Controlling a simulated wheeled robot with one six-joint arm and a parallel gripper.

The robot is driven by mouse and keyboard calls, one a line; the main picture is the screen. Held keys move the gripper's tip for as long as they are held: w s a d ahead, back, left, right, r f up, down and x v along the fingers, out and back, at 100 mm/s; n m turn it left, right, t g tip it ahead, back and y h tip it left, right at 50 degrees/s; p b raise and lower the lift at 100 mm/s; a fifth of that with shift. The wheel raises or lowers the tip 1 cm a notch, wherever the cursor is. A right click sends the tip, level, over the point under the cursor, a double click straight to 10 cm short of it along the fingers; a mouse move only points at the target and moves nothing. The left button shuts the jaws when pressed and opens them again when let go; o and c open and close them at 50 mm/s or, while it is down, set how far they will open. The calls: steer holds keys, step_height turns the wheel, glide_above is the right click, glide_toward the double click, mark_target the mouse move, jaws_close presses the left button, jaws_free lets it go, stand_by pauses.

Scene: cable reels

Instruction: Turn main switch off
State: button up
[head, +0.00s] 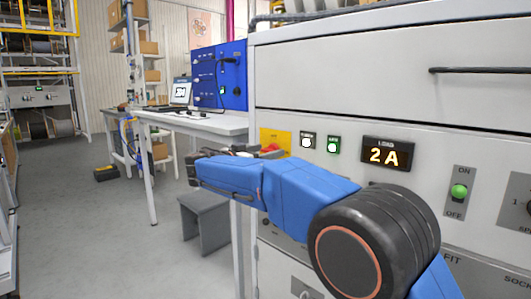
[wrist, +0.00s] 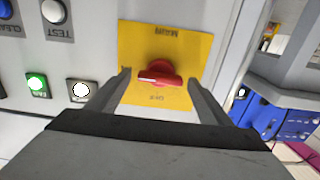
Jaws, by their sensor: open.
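The main switch is a red rotary knob (wrist: 158,73) on a yellow plate (wrist: 193,42). In the wrist view its handle lies about level, with a pale mark towards the left end. Lettering like OFF stands upside down below it; the lettering above is hard to read. My gripper (wrist: 158,78) is open, one finger on each side of the knob, with gaps showing. I cannot tell how deep the fingers reach. In the head view my gripper (head: 268,152) is at the plate (head: 272,136) and partly hides the red knob.
Lit white and green buttons (head: 332,145) sit right of the plate. A load display (head: 387,154) reads 2 A, and a green ON/OFF switch (head: 459,192) is further right. A drawer handle (head: 480,71) juts out above.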

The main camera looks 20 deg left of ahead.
steer(key=shift+w, duration=0.1)
steer(key=c, duration=1)
steer(key=shift+c, duration=0.2)
steer(key=shift+n, duration=0.3)
steer(key=n, duration=0.3)
steer(key=shift+f+n, duration=0.1)
steer(key=shift+n, duration=0.2)
steer(key=n, duration=0.4)
steer(key=shift+a+n, duration=0.15)
steer(key=shift+n, duration=0.15)
steer(key=n, duration=0.4)
steer(key=shift+f, duration=0.15)
steer(key=shift+f+n, duration=0.1)
steer(key=shift+n, duration=2.4)
